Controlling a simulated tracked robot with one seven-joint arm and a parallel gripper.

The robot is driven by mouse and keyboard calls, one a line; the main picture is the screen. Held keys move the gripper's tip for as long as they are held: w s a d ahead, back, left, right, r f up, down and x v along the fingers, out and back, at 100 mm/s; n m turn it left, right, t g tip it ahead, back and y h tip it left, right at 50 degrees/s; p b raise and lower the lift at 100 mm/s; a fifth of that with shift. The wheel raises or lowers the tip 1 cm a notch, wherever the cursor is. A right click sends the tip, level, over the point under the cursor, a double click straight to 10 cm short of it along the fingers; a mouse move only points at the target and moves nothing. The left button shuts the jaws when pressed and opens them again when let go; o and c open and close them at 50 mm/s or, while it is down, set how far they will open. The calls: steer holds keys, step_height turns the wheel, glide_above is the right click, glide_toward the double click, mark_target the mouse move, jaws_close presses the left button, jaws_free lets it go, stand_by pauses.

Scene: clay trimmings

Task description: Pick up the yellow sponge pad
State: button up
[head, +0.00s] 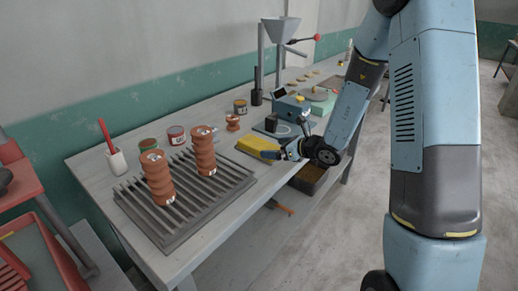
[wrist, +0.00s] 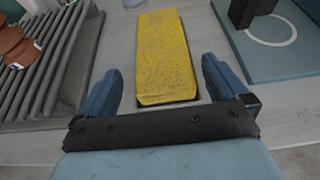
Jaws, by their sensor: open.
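The yellow sponge pad (head: 257,146) is a flat rectangular block on the grey bench, right of the slatted rack in the head view. In the wrist view the sponge pad (wrist: 158,55) points away from my gripper, its near end close to the space between the fingers. My gripper (head: 277,153) is at the sponge's right end in the head view. In the wrist view my gripper (wrist: 162,84) is open, with one blue finger on each side of the sponge's near end. Gaps show between the fingers and the sponge, and nothing is held.
A slatted grey rack (head: 220,195) with two ribbed clay pieces (head: 157,177) stands left of the sponge. A blue board with a white ring (wrist: 265,35) lies to the right in the wrist view. Jars (head: 177,135) stand behind. A dark bin (head: 310,180) is below the bench.

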mark_target(267, 147)
steer(key=x, duration=0.4)
steer(key=shift+w+d, duration=0.1)
steer(key=shift+r, duration=0.1)
steer(key=c, duration=1)
steer(key=shift+o, duration=0.2)
steer(key=shift+r, duration=0.1)
